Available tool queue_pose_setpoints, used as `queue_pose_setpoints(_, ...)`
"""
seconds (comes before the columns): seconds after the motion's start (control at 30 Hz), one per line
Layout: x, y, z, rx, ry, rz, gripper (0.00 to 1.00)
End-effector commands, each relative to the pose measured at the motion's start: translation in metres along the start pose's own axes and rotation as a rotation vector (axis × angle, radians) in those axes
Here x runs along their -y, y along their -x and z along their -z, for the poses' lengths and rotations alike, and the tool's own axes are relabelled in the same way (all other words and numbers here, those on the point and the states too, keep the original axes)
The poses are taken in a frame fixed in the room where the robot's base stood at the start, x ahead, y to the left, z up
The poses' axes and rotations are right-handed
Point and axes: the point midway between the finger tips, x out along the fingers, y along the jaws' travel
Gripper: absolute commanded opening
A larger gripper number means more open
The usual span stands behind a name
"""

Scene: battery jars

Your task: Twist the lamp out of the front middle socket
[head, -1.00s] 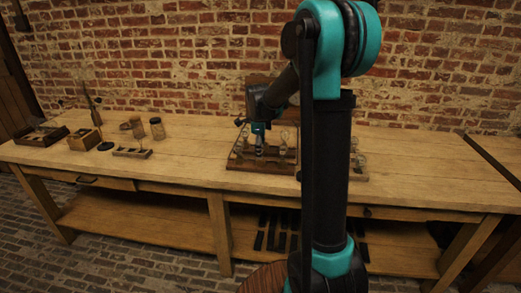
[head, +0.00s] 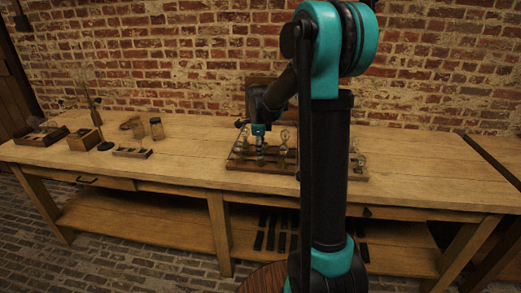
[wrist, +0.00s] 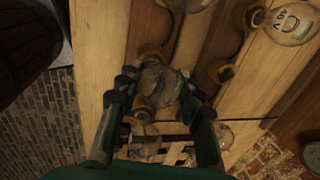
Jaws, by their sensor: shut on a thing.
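My gripper (wrist: 158,98) is shut on a clear glass lamp (wrist: 156,82), with a dark finger on either side of the bulb. In the head view my gripper (head: 259,144) points straight down over the front of the wooden lamp board (head: 233,163). The held lamp is small and mostly hidden there. Brass shows close by the bulb in the wrist view, but I cannot tell whether the lamp's base is still in the front middle socket.
Other glass lamps stand close by, one (wrist: 290,22) at the upper right of the wrist view and one (head: 284,137) to the right in the head view. Another board (head: 358,177) stands partly behind my arm. A jar (head: 157,128) and small boxes are at the left. Bare bench lies between.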

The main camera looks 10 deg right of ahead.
Motion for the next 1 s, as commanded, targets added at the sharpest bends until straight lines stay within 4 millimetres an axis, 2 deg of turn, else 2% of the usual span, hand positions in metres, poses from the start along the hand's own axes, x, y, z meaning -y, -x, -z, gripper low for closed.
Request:
queue_pose_setpoints(0.5, 0.0001, 0.0, 0.0009, 0.107, 0.49, 0.002, 0.02)
queue_pose_setpoints(0.9, -0.0003, 0.0001, 0.0002, 0.119, 0.545, 0.002, 0.02)
queue_pose_setpoints(1.0, -0.0001, 0.0, 0.0006, 0.132, 0.605, 0.002, 0.02)
